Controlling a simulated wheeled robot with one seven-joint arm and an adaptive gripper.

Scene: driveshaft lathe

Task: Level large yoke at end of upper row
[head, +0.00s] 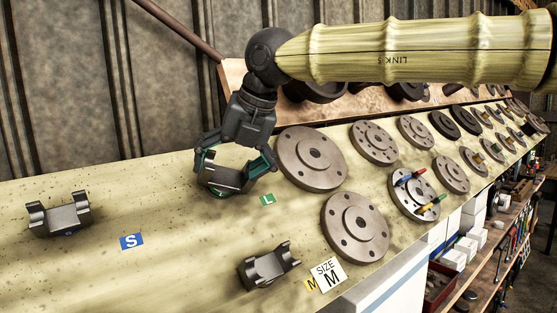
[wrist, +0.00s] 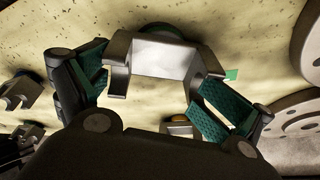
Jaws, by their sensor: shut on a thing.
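The large yoke (head: 222,176) is a dark grey metal U-shaped piece beside the green L label (head: 267,200), at the left end of the upper row of discs. My gripper (head: 236,165) is over it, with its green-padded fingers on either side, shut on it. In the wrist view the yoke (wrist: 150,58) sits between the green finger pads of my gripper (wrist: 158,88). A round green piece shows under the yoke. I cannot tell whether the yoke touches the bench.
Another yoke (head: 60,214) stands at far left near the blue S label (head: 132,241). A third yoke (head: 269,267) is at the front by the SIZE M card (head: 328,274). A flanged disc (head: 310,158) is close to my gripper's right. Bench between the labels is clear.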

